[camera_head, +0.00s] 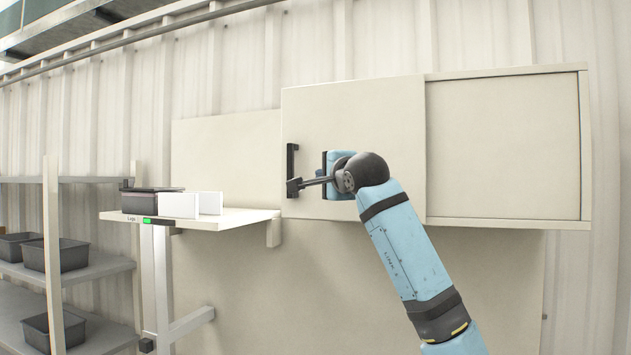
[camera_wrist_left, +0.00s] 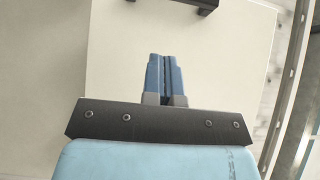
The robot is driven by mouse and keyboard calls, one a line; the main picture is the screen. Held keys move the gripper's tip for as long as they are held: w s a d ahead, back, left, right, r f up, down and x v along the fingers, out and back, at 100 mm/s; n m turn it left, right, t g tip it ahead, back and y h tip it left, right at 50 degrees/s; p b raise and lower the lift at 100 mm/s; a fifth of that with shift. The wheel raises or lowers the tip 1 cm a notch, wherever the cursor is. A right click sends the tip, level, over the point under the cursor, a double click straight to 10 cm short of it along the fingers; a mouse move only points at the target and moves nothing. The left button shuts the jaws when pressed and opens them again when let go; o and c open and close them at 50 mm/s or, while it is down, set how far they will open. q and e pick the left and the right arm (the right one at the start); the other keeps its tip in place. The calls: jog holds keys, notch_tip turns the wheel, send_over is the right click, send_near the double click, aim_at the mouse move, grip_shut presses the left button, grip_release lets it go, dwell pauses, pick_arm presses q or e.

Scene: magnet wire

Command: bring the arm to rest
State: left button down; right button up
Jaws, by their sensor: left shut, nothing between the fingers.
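My left gripper (camera_head: 304,184) is in front of the cream sliding door (camera_head: 375,110) of the wall cabinet, at the end of my blue arm. Its fingers are shut and empty; in the left wrist view the shut fingers (camera_wrist_left: 164,75) lie side by side. The door's black handle (camera_head: 291,160) is just left of the fingertips in the head view. Part of this handle also shows at the top edge of the left wrist view (camera_wrist_left: 205,4), apart from the fingertips. My right gripper is in neither view.
A small white shelf (camera_head: 245,216) left of the door carries a black bin (camera_head: 138,202) and white blocks (camera_head: 178,205). A rack (camera_head: 95,268) with black bins stands far left. The cabinet's right panel (camera_head: 505,145) is flat and clear.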

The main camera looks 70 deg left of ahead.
pick_arm(q)
jog(key=shift+d+r, duration=0.1)
jog(key=shift+d, duration=0.95)
